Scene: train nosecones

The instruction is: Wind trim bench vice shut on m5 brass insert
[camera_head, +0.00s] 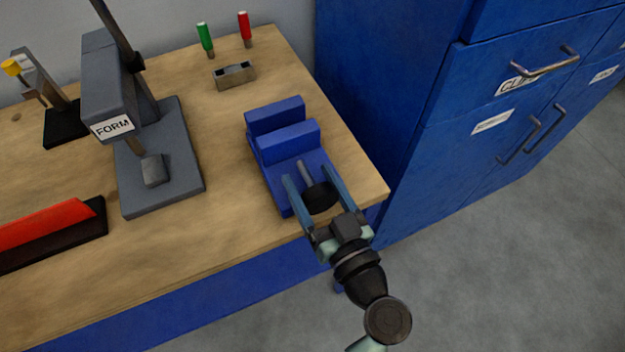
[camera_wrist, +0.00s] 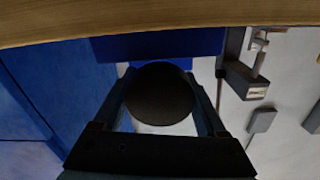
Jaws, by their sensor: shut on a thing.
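The blue bench vice (camera_head: 290,141) sits near the bench's right front corner, with its two upright jaws side by side and a narrow gap between them. A metal screw (camera_head: 305,173) runs from the front jaw to a round black knob (camera_head: 320,198). My gripper (camera_head: 308,172) is shut on this knob, one finger on each side. In the wrist view the knob (camera_wrist: 160,92) fills the space between the fingers, with part of the blue vice (camera_wrist: 150,46) behind it. I cannot make out the brass insert in either view; the front jaw hides most of the gap.
A grey press marked FORM (camera_head: 160,182) stands left of the vice. A small metal block (camera_head: 235,75), a green tool (camera_head: 205,40) and a red tool (camera_head: 245,30) are behind. A red bar (camera_head: 45,228) lies front left. Blue cabinets (camera_head: 430,150) stand right of the bench (camera_head: 220,240).

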